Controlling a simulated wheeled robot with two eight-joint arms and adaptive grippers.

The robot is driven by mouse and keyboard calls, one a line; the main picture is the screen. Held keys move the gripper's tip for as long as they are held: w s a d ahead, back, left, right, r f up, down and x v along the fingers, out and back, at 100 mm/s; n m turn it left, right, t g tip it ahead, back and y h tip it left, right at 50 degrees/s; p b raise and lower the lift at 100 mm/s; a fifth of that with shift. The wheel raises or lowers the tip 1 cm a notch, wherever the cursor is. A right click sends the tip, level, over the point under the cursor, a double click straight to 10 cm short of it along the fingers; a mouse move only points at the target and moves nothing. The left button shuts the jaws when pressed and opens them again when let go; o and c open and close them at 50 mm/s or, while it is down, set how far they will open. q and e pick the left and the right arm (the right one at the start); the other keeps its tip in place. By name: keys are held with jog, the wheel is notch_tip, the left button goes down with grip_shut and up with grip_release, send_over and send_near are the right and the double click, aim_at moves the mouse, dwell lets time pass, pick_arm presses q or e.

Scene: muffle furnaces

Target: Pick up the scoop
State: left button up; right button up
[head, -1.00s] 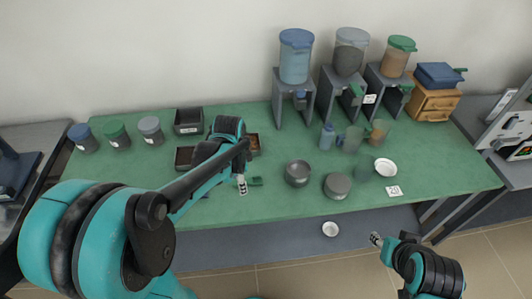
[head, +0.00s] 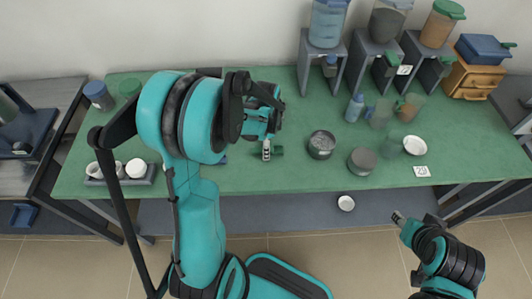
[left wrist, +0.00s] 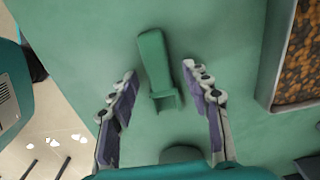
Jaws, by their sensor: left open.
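A green scoop (left wrist: 153,60) lies on the green tabletop in the left wrist view. Its long handle points up the picture, and its square cup end is lower. My left gripper (left wrist: 159,78) is open, with one finger on each side of the scoop and a gap on both sides. In the head view, my left gripper (head: 267,151) is over the table, and a bit of the scoop (head: 278,151) shows beside it. My right gripper (head: 398,217) is in front of the table at the lower right, and its fingers are too small to read.
A tray of orange-brown granules (left wrist: 266,60) stands right of the scoop in the left wrist view. A dark grey bowl (head: 321,145), a grey lidded pot (head: 362,160) and a white dish (head: 415,145) stand to the right. Dispensers (head: 326,25) line the back.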

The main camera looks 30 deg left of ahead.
pick_arm(q)
jog(key=shift+r, duration=0.1)
jog(key=shift+c, duration=0.3)
jog(key=c, duration=1)
jog(key=shift+r+p, duration=0.4)
jog(key=shift+r, duration=0.15)
jog(key=r+p, duration=0.1)
jog(key=r, duration=0.1)
jog(key=d+r+p, duration=0.1)
jog(key=r, duration=0.1)
jog(key=w+d+r+p, duration=0.1)
jog(key=d+r+p, duration=0.2)
jog(key=d+r, duration=0.3)
jog(key=shift+w+d, duration=0.35)
jog(key=shift+d, duration=1.95)
grip_shut()
